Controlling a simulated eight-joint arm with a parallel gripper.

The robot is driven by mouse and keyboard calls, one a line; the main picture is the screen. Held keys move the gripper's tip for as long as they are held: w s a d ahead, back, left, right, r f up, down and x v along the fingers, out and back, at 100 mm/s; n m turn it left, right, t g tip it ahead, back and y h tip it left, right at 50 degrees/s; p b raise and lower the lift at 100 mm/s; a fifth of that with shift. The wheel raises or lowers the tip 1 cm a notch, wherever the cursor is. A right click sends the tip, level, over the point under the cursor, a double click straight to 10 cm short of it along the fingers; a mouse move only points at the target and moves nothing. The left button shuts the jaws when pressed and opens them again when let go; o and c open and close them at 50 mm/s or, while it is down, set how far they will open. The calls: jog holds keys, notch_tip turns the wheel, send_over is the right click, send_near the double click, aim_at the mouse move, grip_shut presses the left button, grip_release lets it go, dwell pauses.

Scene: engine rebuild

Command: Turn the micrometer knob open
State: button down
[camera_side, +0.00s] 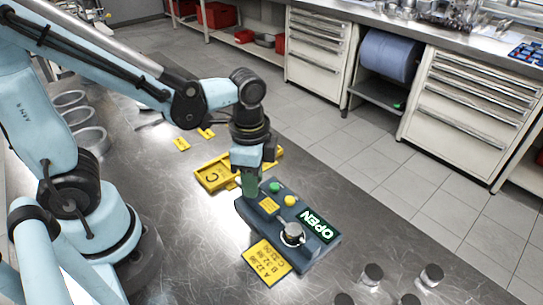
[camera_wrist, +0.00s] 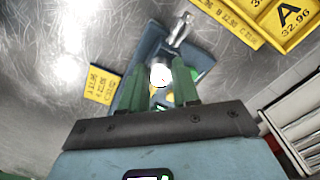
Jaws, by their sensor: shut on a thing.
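The dark blue-grey micrometer block (camera_side: 322,257) lies on the metal bench, with a lit green OPEN display (camera_side: 318,226), a green button (camera_side: 274,187) and a yellow button (camera_side: 291,201). A silver round piece (camera_side: 293,232) stands on its right part, apart from my gripper. My gripper (camera_side: 247,194) points down at the block's left end, its green fingers hiding what they hold. In the wrist view, my fingers (camera_wrist: 160,80) are on both sides of a bright round part, the micrometer knob (camera_wrist: 161,75). A silver piece (camera_wrist: 180,28) shows beyond it.
A yellow number card (camera_side: 267,262) lies in front of the block. A yellow tray (camera_side: 213,176) lies behind it. Several silver cylinders (camera_side: 373,273) stand at the lower right. Grey rings (camera_side: 88,138) stand at the left.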

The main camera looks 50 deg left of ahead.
jog(key=shift+m, duration=0.6)
jog(key=c, duration=0.8)
grip_release()
jog(key=shift+r, duration=6.05)
